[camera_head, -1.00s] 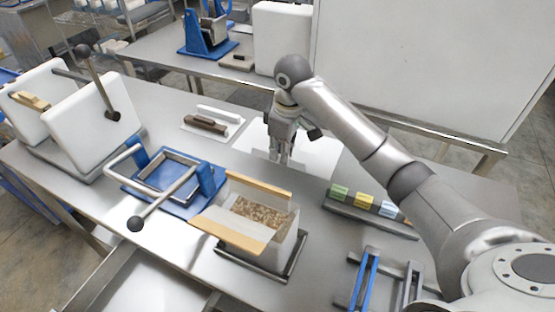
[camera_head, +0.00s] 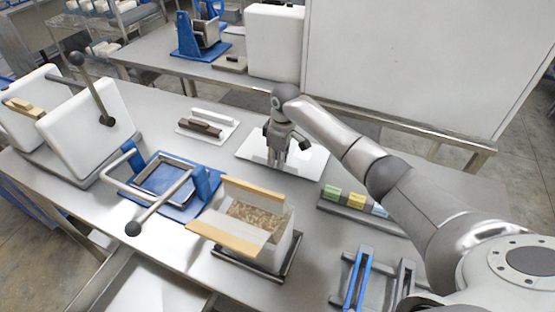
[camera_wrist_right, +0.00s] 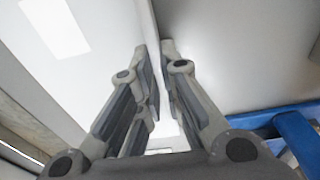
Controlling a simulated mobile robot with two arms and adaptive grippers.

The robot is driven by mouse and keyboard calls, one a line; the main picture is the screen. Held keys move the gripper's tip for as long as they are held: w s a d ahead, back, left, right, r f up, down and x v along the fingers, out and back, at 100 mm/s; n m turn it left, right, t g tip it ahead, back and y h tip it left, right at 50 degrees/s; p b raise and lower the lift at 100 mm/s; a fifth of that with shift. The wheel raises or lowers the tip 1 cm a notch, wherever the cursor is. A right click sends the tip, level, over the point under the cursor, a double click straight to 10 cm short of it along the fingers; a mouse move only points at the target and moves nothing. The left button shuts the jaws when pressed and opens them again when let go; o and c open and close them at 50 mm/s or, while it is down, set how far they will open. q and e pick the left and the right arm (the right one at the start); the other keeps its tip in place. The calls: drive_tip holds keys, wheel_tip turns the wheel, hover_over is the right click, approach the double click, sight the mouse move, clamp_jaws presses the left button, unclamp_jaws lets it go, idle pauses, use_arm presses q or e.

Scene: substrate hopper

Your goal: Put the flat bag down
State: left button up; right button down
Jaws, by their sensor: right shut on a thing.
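A flat white sheet-like thing, which looks like the flat bag (camera_head: 308,164), lies level at the table's middle, around and behind my right gripper. My right gripper (camera_head: 277,166) points down at it from above, its fingers close together. In the right wrist view the fingers (camera_wrist_right: 158,95) close on a thin pale upright edge (camera_wrist_right: 152,32), with a pale surface on each side. The fingertips and the exact contact with the table are hidden. My left gripper is not in view.
An open carton of brown grain (camera_head: 262,213) stands near on a dark tray. A blue frame with a lever (camera_head: 165,178) is to its left. A holder with coloured blocks (camera_head: 340,203) is at right. A small white tray with brown bars (camera_head: 208,122) lies behind left.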

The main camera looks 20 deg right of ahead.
drive_tip(key=shift+f, duration=0.35)
drive_tip(key=c, duration=1.6)
unclamp_jaws()
drive_tip(key=shift+f, duration=0.1)
wheel_tip(320, 180, up, 12)
drive_tip(key=b, duration=0.1)
drive_tip(key=shift+s+d, duration=0.4)
